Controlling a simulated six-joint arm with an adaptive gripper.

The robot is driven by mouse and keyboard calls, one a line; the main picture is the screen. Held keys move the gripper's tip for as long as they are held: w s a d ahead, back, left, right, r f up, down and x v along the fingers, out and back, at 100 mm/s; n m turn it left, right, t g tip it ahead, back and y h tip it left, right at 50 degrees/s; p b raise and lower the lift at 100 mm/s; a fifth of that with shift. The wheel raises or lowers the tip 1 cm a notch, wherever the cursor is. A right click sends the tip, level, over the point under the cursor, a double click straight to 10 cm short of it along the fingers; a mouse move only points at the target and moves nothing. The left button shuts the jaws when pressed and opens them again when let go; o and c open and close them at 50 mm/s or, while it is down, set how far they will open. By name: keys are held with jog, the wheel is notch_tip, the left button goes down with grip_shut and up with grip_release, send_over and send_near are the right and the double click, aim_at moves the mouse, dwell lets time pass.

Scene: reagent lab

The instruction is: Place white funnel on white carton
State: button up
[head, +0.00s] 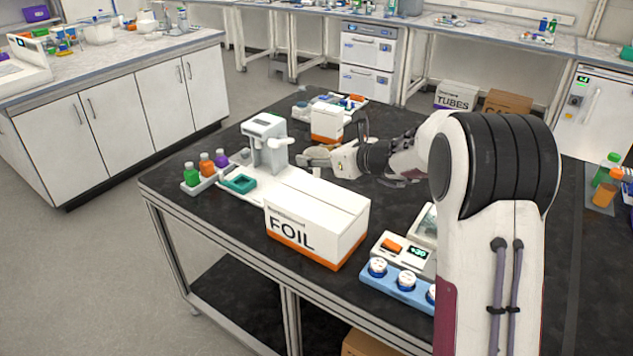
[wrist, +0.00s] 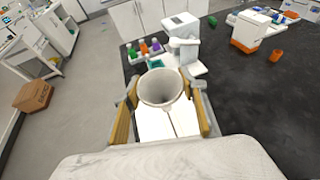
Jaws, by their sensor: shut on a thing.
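The white funnel (wrist: 161,87) is between the two fingers of my gripper (wrist: 160,118) in the wrist view, with its wide round mouth facing the camera. My gripper (head: 316,161) is shut on it and hangs over the bench behind the carton in the head view, where the funnel is small and partly hidden. The white carton (head: 318,207), marked FOIL with an orange band at its base, stands on the dark bench with its flat top shut. Its white top (wrist: 152,127) shows below the funnel in the wrist view. The funnel appears apart from the carton.
A white dispensing machine (head: 265,142) and a rack with coloured bottles (head: 205,172) stand left of my gripper. A smaller white-orange box (head: 327,122) stands behind it. A balance (head: 400,248) and a blue rack (head: 390,288) are at the front right.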

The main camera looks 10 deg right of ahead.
aim_at(316, 176)
jog(key=shift+f, duration=1.6)
jog(key=shift+f, duration=1.9)
jog(key=shift+f, duration=0.15)
jog(key=o, duration=0.8)
jog(key=shift+r, duration=0.2)
jog(key=shift+v, duration=0.95)
jog(key=v, duration=1)
